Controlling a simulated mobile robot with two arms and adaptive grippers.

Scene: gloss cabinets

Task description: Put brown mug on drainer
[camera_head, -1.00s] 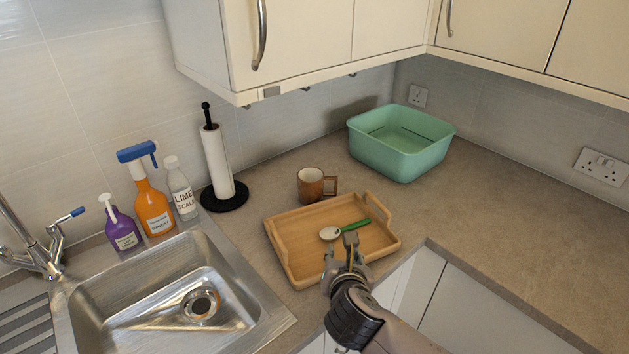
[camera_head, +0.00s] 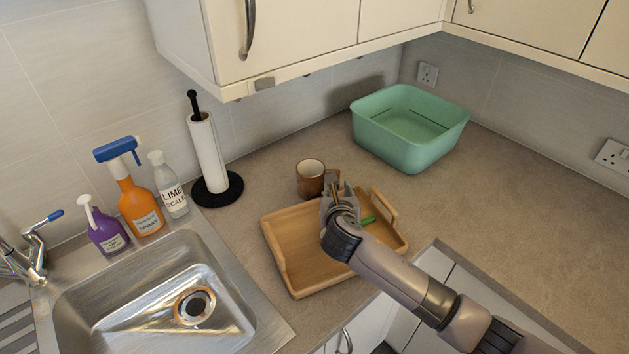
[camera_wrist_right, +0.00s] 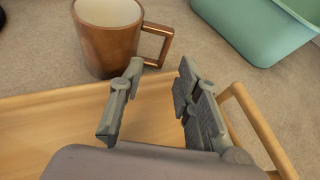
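The brown mug (camera_head: 309,180) stands upright on the worktop behind the wooden tray, with its handle to the right. It also shows in the right wrist view (camera_wrist_right: 108,45). My right gripper (camera_head: 337,190) is above the back of the tray, beside the mug's handle. In the right wrist view its two fingers (camera_wrist_right: 158,82) are apart with nothing between them, and the handle is just beyond the fingertips. The ribbed metal drainer (camera_head: 14,322) is at the lower left beside the sink and is cut by the picture edge. My left gripper is out of view.
The wooden tray (camera_head: 284,262) lies under my right gripper, holding a green-handled utensil (camera_head: 368,220) mostly hidden by it. A green basin (camera_head: 408,146) is behind right.

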